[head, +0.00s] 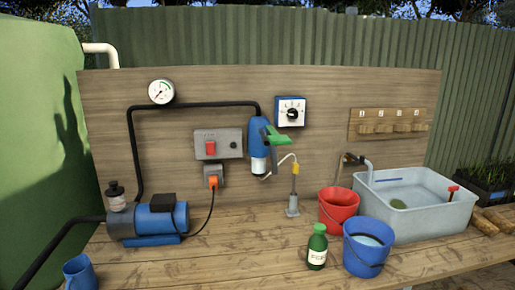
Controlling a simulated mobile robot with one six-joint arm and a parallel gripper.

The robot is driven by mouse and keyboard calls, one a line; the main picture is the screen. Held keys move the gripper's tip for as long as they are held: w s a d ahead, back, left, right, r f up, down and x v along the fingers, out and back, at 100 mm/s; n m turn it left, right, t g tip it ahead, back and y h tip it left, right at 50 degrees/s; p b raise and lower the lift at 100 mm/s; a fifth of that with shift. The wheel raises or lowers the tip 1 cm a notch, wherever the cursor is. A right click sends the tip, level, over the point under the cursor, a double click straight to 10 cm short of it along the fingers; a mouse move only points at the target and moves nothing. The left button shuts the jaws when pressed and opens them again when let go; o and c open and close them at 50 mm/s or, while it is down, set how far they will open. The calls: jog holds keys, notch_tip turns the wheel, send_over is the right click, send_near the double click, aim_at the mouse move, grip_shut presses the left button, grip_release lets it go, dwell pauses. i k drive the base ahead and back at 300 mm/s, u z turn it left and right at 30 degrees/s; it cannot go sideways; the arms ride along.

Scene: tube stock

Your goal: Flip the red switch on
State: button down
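The red switch (210,147) is a rocker on a grey plate (226,136) fixed to the upright wooden board. A round dark knob or button (233,145) sits to its right on the same plate. The picture is too small to tell which way the rocker is tilted. Nothing covers the switch. A grey socket box (211,170) with an orange plug (213,182) is just below it. A black cable runs from the plug down to a blue pump (160,218). My gripper is not in view.
Right of the switch hang a blue cylinder with a green lever (277,137) and a blue dial box (290,111). A red bucket (338,206), blue bucket (367,250), green bottle (317,246) and grey basin (425,217) stand on the bench. The bench's front middle (225,262) is clear.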

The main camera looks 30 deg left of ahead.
aim_at(210, 146)
jog(key=u, duration=0.25)
jog(key=i, duration=0.65)
jog(key=u, duration=0.3)
jog(key=k, duration=0.9)
jog(key=u, duration=0.15)
jog(key=i, duration=0.9)
jog(key=z, duration=0.05)
